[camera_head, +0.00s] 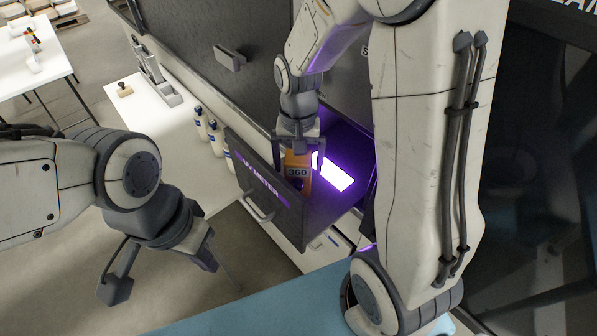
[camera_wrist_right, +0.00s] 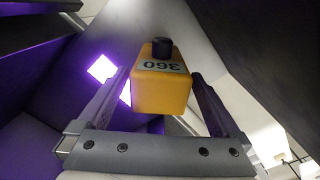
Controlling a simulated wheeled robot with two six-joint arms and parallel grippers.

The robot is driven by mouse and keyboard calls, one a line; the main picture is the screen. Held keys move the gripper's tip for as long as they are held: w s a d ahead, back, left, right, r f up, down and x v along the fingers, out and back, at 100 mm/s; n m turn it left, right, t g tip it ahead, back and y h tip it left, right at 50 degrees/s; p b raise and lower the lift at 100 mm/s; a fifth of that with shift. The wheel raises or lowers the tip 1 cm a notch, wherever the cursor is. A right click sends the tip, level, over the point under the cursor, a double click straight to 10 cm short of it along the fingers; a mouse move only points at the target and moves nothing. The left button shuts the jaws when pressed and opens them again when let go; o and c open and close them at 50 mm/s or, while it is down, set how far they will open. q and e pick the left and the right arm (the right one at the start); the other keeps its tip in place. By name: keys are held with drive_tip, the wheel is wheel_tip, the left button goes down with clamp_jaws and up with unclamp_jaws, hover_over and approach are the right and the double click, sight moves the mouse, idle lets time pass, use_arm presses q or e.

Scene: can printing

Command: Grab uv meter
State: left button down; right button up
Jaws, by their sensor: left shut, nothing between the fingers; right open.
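The UV meter is an orange-yellow box (camera_head: 297,175) marked 360, in the open drawer labelled "UV METER" (camera_head: 290,222). In the right wrist view, the UV meter (camera_wrist_right: 162,90) shows a black knob on its end. My right gripper (camera_head: 299,165) reaches down into the drawer, open, with its fingers on either side of the meter. The right wrist view also shows the meter between the spread fingers of this gripper (camera_wrist_right: 155,100); whether either finger touches it I cannot tell. My left gripper (camera_head: 215,265) is shut and empty, low at the left, away from the drawer.
A bright purple-lit panel (camera_head: 333,173) glows beside the meter. The drawer handle (camera_head: 258,208) faces left. White bottles (camera_head: 215,136) stand on the white counter (camera_head: 165,125) near the drawer. A blue surface (camera_head: 270,312) lies at the front. Another handle (camera_head: 229,58) is on the dark machine front.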

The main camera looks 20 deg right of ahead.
sight(298, 175)
wheel_tip(298, 175, down, 4)
drive_tip(key=shift+f+p, duration=0.1)
drive_tip(key=shift+p, duration=0.25)
clamp_jaws()
